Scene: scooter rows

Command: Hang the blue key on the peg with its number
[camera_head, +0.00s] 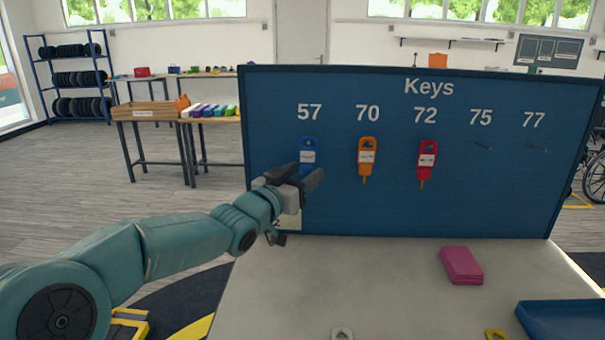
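The blue key (308,150) hangs upright against the dark blue key board (400,215), under the number 57. It has a white label too small to read, and its lower end is hidden by my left gripper. My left gripper (305,175) is at the key's lower end, with its dark fingers apart; I cannot tell whether they touch the key. An orange key (367,148) hangs under 70 and a red key (427,150) under 72. The pegs under 75 (483,147) and 77 (536,150) are bare. My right gripper is not in view.
The grey table (350,285) in front of the board is mostly clear. A pink block (461,265) lies on its right part. A blue tray (565,318) is at the front right. A yellow piece (496,335) and a pale piece (342,334) show at the front edge.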

